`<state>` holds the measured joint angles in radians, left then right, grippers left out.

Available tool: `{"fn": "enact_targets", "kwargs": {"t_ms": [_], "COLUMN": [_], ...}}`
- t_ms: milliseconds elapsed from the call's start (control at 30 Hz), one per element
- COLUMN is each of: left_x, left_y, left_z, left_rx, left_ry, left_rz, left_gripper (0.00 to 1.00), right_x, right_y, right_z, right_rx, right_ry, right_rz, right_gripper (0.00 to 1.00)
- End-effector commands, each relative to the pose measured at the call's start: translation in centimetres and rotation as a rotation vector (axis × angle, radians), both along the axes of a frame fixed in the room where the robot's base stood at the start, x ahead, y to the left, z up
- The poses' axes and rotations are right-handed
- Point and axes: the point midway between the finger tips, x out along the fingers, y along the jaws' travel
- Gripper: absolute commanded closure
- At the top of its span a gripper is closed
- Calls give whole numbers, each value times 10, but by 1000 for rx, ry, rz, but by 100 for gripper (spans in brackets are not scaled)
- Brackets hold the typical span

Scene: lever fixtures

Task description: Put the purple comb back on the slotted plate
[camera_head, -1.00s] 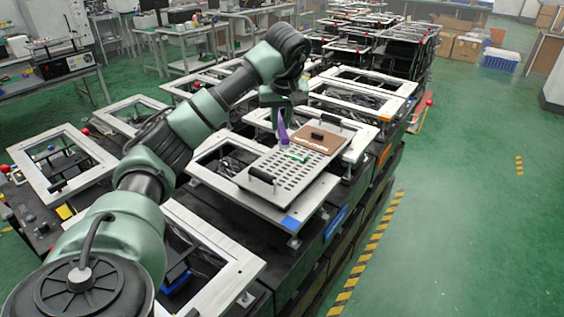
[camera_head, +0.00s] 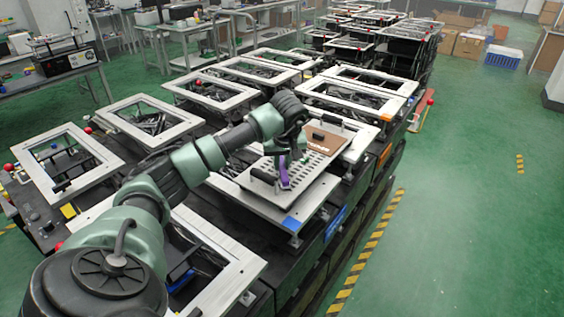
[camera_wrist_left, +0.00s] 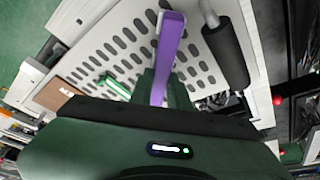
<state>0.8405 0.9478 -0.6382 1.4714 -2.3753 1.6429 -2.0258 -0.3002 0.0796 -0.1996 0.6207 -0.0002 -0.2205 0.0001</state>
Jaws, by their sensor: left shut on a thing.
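The purple comb (camera_head: 284,172) is in my left gripper (camera_head: 284,157), which is shut on it and points down over the slotted plate. The comb hangs upright below the fingers at the plate's near left part; whether it touches the plate I cannot tell. It also shows in the left wrist view as a purple strip (camera_wrist_left: 168,45) in front of the slots. The slotted plate (camera_head: 309,178) is light grey with rows of dark slots and black handles. My right gripper is not in view.
A black handle (camera_head: 264,177) stands close to the left of the comb; it shows large in the left wrist view (camera_wrist_left: 227,52). A brown board (camera_head: 325,139) lies on the plate's far end. Open white frames (camera_head: 215,90) surround the fixture.

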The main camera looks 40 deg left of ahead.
Motion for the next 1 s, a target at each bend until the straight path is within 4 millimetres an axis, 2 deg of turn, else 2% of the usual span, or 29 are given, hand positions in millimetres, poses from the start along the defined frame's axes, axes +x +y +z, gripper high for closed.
{"fn": "enact_targets", "kwargs": {"t_ms": [167,200,233,267,533,667,767,1000], "left_x": [0,0,0,0,0,0,-3,-15], "left_y": [0,0,0,0,0,-1,-6,-21], "left_z": [-3,-2,-2,-2,-2,5,18,66], "left_rx": [0,0,0,0,0,0,2,2], "left_ry": [0,0,0,0,0,-1,-4,-6], "left_rz": [-1,-1,-1,-1,0,0,-2,-2], "left_gripper": [100,72,63,61,61,61,61,61], "right_x": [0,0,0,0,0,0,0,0], "right_y": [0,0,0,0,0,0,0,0], "right_z": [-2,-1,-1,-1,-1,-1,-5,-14], "right_rx": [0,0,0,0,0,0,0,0], "right_ry": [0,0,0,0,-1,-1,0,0], "right_rz": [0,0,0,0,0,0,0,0], "right_gripper": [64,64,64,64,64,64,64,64]}}
